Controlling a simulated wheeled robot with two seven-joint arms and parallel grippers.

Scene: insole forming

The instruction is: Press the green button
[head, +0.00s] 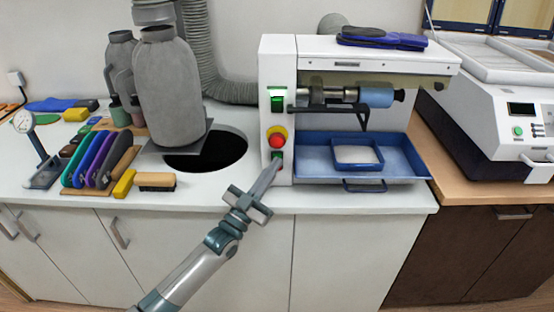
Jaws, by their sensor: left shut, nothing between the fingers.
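The white machine (362,53) stands on the counter with a narrow control panel on its left front. A small green button (277,154) shows low on this panel, just under a red mushroom knob (277,140) on a yellow base. My left gripper (274,165) is shut and empty, its tip pointing up at the panel. The tip overlaps the lower edge of the green button in this view; I cannot tell whether it touches. A lit green element (277,103) sits higher on the panel. My right gripper is not in view.
A blue tray (411,161) lies right of the panel under a roller. A round dark hole (228,151) and a grey dust collector (172,90) are to the left. Coloured tools and a wooden brush (155,181) lie further left. Another white machine (490,105) stands at right.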

